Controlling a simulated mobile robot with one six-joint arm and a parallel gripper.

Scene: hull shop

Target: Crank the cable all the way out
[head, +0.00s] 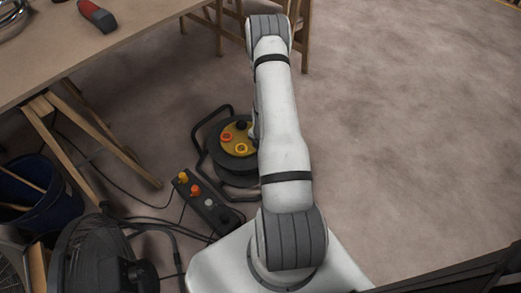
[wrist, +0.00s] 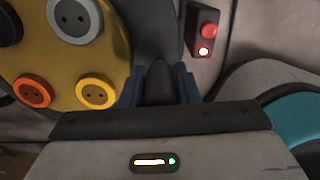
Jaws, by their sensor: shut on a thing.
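The cable reel (head: 240,170) stands on the floor left of my arm, with a black tubular frame (head: 201,150) and a yellow face carrying round sockets. In the wrist view the yellow face (wrist: 75,65) fills the upper left, with orange, yellow and grey sockets. My gripper (wrist: 160,88) has blue fingertips shut on a dark upright knob (wrist: 158,80) at the right edge of that face, apparently the crank knob. In the head view my arm hides the gripper and this knob. How much cable is still wound on the drum cannot be seen.
A power strip (head: 207,208) with coloured plugs lies in front of the reel among loose dark cables. A fan (head: 90,255) and a blue bucket (head: 40,200) stand at left, below a workbench (head: 60,60). A small box with a red button (wrist: 203,32) shows nearby. The floor at right is clear.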

